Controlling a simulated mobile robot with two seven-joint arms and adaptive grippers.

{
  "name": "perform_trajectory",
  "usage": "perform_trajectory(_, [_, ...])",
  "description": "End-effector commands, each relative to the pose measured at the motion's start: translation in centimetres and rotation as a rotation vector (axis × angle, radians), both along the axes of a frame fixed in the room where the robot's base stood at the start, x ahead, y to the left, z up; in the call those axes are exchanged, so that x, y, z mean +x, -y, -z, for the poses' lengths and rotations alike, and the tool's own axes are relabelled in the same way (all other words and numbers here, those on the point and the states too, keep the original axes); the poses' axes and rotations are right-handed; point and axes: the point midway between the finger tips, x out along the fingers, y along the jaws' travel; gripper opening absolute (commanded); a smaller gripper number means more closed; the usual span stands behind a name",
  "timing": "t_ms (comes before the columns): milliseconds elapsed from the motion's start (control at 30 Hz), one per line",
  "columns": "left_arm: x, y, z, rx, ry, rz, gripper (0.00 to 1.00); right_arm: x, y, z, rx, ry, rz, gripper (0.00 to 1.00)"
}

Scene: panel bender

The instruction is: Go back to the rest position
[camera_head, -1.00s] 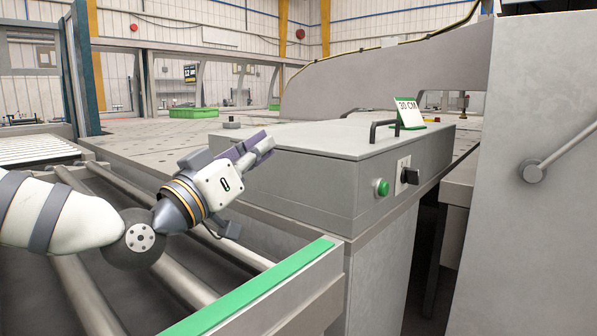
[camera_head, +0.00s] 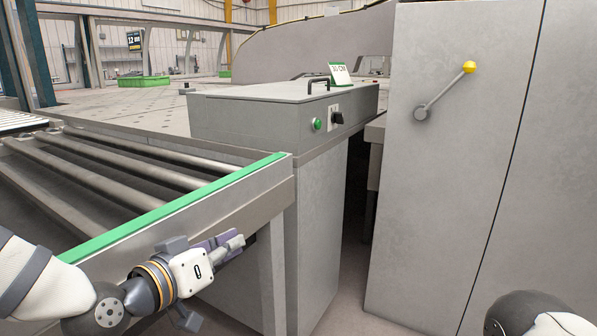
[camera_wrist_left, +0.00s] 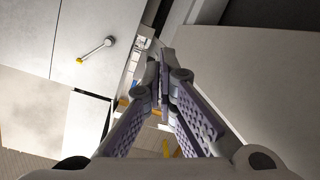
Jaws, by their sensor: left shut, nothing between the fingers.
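My left gripper (camera_head: 232,243) is in the lower left of the head view, in front of the green-edged roller table and below its green strip. Its fingers point right. In the left wrist view the fingertips (camera_wrist_left: 162,82) meet, and the gripper is shut and empty. Part of my right arm (camera_head: 535,315) shows at the lower right corner of the head view. My right gripper is outside both views.
The roller table (camera_head: 185,205) is close to my left arm. A grey control box (camera_head: 265,120) with a green button (camera_head: 317,124) and black knob stands behind. A tall grey cabinet (camera_head: 440,190) with a yellow-tipped lever (camera_head: 445,90) stands right. Floor shows between them.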

Motion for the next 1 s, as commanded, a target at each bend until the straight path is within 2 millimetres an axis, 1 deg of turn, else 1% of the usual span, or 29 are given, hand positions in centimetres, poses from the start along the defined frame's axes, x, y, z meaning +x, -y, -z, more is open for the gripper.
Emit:
perform_trajectory(33, [-1.9, 0.5, 3.7, 0.028, -0.103, 0.013, 0.00, 0.3, 0.0, -0.4, 0.000, 0.009, 0.000, 0.30])
perform_trajectory(67, [-3.3, 0.6, 6.2, 0.044, -0.172, 0.017, 0.00, 0.4, 0.0, -0.5, 0.000, 0.013, 0.000, 0.30])
perform_trajectory(100, [-5.3, 0.6, 9.6, 0.067, -0.266, 0.020, 0.00, 0.5, 0.0, -0.7, 0.000, 0.017, 0.000, 0.30])
perform_trajectory(167, [-9.0, 0.5, 14.3, 0.107, -0.411, 0.025, 0.00, 0.7, 0.0, -1.0, 0.000, 0.025, 0.000, 0.30])
perform_trajectory(200, [-11.7, 0.1, 17.2, 0.137, -0.507, 0.027, 0.00, 0.9, 0.0, -1.2, 0.001, 0.031, 0.000, 0.30])
perform_trajectory(267, [-16.2, -0.6, 21.1, 0.183, -0.651, 0.025, 0.00, 1.2, 0.0, -1.4, 0.000, 0.041, 0.000, 0.30])
perform_trajectory(300, [-19.5, -1.2, 23.4, 0.217, -0.748, 0.024, 0.00, 1.4, 0.0, -1.6, 0.000, 0.047, 0.001, 0.30])
perform_trajectory(367, [-24.7, -2.4, 26.2, 0.273, -0.890, 0.019, 0.00, 1.7, 0.0, -1.9, 0.000, 0.058, 0.002, 0.30])
perform_trajectory(400, [-28.2, -3.4, 27.6, 0.313, -0.984, 0.013, 0.00, 1.9, 0.0, -2.1, 0.000, 0.065, 0.002, 0.30])
perform_trajectory(467, [-33.4, -5.0, 29.1, 0.377, -1.115, 0.005, 0.00, 2.1, 0.0, -2.4, 0.001, 0.075, 0.002, 0.30])
perform_trajectory(500, [-36.6, -6.1, 29.7, 0.418, -1.192, -0.001, 0.00, 2.3, 0.0, -2.5, 0.000, 0.081, 0.002, 0.30])
perform_trajectory(600, [-43.0, -8.5, 30.1, 0.508, -1.349, -0.019, 0.00, 2.6, 0.0, -2.9, 0.001, 0.092, 0.002, 0.30])
perform_trajectory(700, [-46.7, -10.2, 29.9, 0.568, -1.439, -0.032, 0.00, 2.8, 0.0, -3.0, 0.001, 0.098, 0.002, 0.30])
perform_trajectory(800, [-48.1, -10.8, 29.7, 0.592, -1.474, -0.039, 0.00, 2.8, 0.0, -3.0, 0.001, 0.099, 0.002, 0.30])
perform_trajectory(1000, [-48.2, -10.8, 29.8, 0.591, -1.477, -0.039, 0.00, 2.8, 0.0, -3.0, 0.001, 0.097, 0.003, 0.30])
